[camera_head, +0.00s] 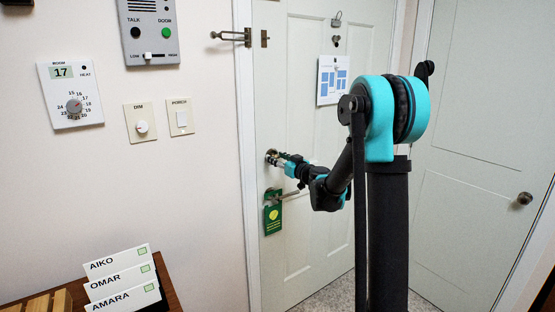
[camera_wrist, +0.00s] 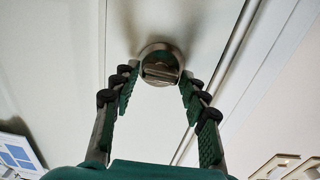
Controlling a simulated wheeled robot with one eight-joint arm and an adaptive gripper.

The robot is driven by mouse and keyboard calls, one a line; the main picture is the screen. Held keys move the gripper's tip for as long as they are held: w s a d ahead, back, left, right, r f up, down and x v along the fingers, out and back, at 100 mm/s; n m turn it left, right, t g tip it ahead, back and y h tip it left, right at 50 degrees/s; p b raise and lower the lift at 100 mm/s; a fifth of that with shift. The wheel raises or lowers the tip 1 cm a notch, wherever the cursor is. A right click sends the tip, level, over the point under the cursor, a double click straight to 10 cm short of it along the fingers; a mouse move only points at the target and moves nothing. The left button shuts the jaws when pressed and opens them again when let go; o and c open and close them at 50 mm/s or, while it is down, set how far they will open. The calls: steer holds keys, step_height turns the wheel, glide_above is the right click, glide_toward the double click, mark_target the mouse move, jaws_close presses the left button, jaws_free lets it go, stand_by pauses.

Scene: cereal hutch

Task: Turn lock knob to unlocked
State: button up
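The lock knob (camera_wrist: 160,72) is a round metal collar with a flat turn bar across it, on the white door. In the wrist view the bar lies nearly level across the picture. In the head view the lock (camera_head: 271,156) shows small at the door's left edge, partly hidden by my gripper. My gripper (camera_head: 282,160) points at it from the right. In the wrist view my gripper (camera_wrist: 160,80) is open, with one finger on each side of the knob. I cannot tell whether the fingertips touch the collar.
A door lever (camera_head: 290,195) with a green hanging tag (camera_head: 273,214) sits just below my gripper. A swing-bar latch (camera_head: 232,37) is higher up. A thermostat (camera_head: 70,93), dimmer (camera_head: 140,124) and intercom (camera_head: 149,30) are on the left wall. Name cards (camera_head: 121,280) stand lower left.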

steer(key=c, duration=0.7)
steer(key=m, duration=0.9)
steer(key=shift+d, duration=0.1)
steer(key=m, duration=0.4)
steer(key=shift+w+f+m, duration=0.1)
steer(key=shift+m, duration=2.3)
steer(key=shift+d, duration=0.1)
